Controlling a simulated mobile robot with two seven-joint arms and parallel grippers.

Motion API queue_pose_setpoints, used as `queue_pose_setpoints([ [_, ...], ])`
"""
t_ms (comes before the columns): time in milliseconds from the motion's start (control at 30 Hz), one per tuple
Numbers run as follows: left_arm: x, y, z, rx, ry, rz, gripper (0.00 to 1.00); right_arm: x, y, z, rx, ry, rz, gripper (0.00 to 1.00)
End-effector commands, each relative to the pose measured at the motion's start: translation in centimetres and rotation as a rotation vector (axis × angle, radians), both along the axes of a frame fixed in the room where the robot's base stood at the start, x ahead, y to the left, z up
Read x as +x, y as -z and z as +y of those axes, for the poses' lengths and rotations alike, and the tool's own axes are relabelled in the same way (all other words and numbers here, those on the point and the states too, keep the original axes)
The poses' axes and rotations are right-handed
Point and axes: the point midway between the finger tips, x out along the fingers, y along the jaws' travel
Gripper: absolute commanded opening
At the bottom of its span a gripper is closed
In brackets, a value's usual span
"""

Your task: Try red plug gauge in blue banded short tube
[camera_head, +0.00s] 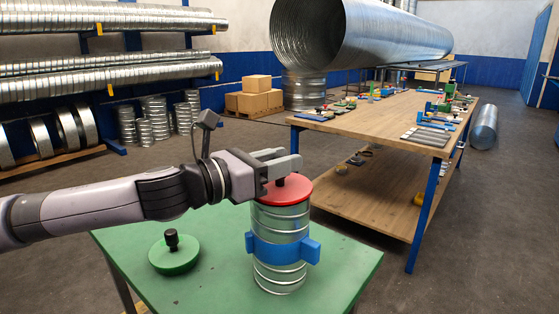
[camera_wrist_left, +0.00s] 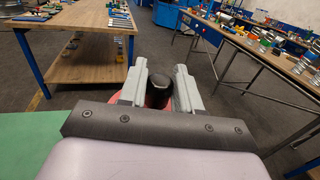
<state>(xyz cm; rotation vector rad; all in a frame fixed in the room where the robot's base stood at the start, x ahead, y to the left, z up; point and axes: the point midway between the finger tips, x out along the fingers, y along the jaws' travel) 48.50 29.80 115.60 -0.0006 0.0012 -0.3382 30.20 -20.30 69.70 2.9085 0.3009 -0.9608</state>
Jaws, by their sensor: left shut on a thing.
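The blue banded short tube (camera_head: 280,272) stands upright on the green table (camera_head: 340,270), a ribbed metal tube with a blue clamp band around its middle. The red plug gauge (camera_head: 297,191) is a red disc with a black knob, level at the tube's top; I cannot tell how deep it sits. My left gripper (camera_head: 279,171) is shut on the knob. In the left wrist view the gripper (camera_wrist_left: 160,85) has its fingers on both sides of the black knob (camera_wrist_left: 159,92), with red disc edges below. My right gripper is in neither view.
A green plug gauge (camera_head: 174,258) with a black knob lies on the green table left of the tube. Cardboard boxes (camera_head: 254,97) and duct racks are at the back left.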

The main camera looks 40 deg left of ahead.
Motion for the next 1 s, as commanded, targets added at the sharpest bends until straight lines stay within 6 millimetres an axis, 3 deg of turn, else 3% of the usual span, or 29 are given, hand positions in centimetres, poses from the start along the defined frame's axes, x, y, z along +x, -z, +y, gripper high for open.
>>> queue_pose_setpoints([
  [533,-0.01,0.26,0.0,0.001,0.0,-0.003,0.0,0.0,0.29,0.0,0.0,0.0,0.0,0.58],
  [567,-0.01,0.26,0.0,0.001,0.0,-0.003,0.36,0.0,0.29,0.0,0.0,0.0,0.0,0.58],
  [633,-0.01,0.26,0.0,0.001,0.0,-0.003,0.59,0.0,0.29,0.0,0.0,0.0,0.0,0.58],
  [667,-0.01,0.26,0.0,0.001,0.0,-0.003,0.62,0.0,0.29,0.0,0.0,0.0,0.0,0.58],
  [1000,-0.06,0.5,0.08,0.0,-0.001,0.001,0.62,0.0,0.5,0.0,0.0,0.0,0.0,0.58],
])
